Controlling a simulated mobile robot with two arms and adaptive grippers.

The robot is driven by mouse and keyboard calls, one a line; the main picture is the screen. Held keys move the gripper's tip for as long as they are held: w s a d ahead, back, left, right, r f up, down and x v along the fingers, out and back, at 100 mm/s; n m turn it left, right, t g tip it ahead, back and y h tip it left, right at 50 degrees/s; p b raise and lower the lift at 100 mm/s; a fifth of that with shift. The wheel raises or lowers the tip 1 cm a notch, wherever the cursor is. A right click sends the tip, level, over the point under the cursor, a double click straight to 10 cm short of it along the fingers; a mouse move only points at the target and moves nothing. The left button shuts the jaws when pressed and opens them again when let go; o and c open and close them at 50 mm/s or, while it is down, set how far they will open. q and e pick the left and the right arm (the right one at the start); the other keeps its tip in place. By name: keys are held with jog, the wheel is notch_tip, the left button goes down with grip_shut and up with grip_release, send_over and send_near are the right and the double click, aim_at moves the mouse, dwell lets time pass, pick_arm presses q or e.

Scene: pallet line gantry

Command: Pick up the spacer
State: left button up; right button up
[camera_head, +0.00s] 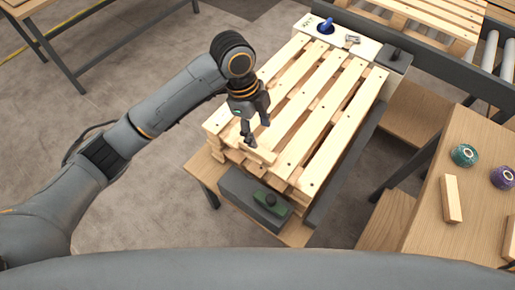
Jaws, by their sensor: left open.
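My left gripper (256,128) is open above the near left corner of the slatted wooden pallet (316,118), fingers pointing down. Right below its fingertips a short pale wooden block (258,154), which looks like the spacer, lies at the pallet's near end. One finger hangs close to the block; I cannot tell whether it touches. A similar pale wooden block (452,199) lies on the table at the right. My right gripper is not in view.
A grey block with a green plate and dark knob (269,199) stands at the pallet's near end. A white panel with a blue item (325,26) is at the far end. Teal (464,155) and purple (503,177) rolls lie on the right table (430,225).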

pick_arm(q)
notch_tip(320, 180, up, 3)
jog(key=w+a+m+y, duration=0.1)
jog(key=w+a+m, duration=0.1)
send_over(257, 150)
jog(key=w, duration=0.1)
jog(key=f, duration=0.5)
jog(key=a+f, duration=0.1)
jog(key=f, duration=0.1)
jog(key=shift+f, duration=0.35)
jog(key=shift+s+d+f, duration=0.1)
jog(key=shift+d+f, duration=0.05)
jog(key=shift+f, duration=0.8)
jog(key=shift+d+f, duration=0.2)
jog(key=shift+f, duration=0.75)
jog(key=shift+s+d+f, duration=0.1)
jog(key=shift+d+f, duration=0.05)
jog(key=shift+f, duration=0.8)
grip_shut()
